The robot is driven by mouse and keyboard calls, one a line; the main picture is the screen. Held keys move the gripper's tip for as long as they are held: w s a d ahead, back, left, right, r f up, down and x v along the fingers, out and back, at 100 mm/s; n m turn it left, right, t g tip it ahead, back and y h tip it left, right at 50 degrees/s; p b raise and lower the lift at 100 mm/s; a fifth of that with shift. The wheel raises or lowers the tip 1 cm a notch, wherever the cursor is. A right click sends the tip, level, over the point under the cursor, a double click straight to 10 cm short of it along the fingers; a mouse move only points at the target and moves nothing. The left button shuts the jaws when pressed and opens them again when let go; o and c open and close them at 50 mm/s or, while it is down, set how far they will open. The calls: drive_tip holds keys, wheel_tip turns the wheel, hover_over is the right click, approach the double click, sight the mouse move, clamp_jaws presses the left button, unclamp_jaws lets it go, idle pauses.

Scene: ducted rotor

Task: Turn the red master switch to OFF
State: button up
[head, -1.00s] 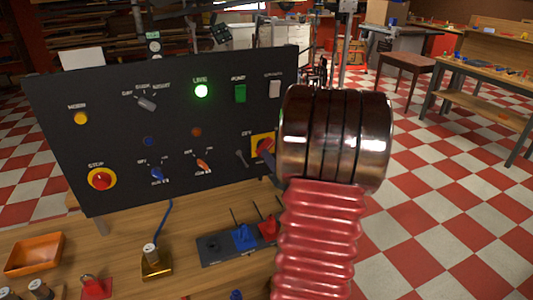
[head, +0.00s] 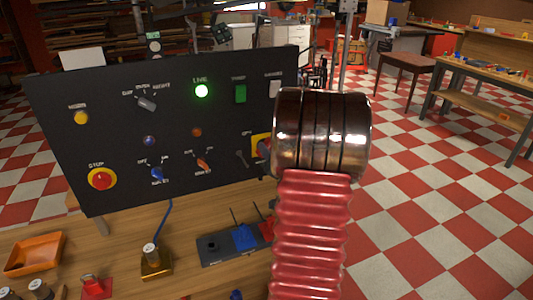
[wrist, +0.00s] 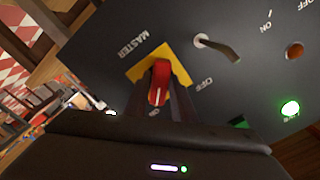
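The master switch is a red handle (wrist: 159,84) on a yellow plate (wrist: 139,68), seen in the wrist view on the dark panel. A pale line on the handle points toward the lower label, near my gripper body; the OFF label is to its right in that view. My gripper (wrist: 161,98) has one dark finger on each side of the handle, open around it; I cannot see clear contact. In the head view, my arm end covers most of the switch, and only part of its yellow plate (head: 256,142) shows.
The panel (head: 110,130) also carries a lit green lamp (head: 201,91), a red stop button (head: 101,179), a blue knob (head: 157,174) and an orange knob (head: 204,164). A toggle lever (wrist: 220,47) is close beside the switch. The wooden bench (head: 200,280) below holds an orange tray (head: 35,251).

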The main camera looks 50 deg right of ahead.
clamp_jaws()
drive_tip(key=shift+n, duration=0.6)
drive_tip(key=n, duration=1.7)
drive_tip(key=shift+d+r, duration=0.1)
drive_tip(key=shift+r, duration=0.05)
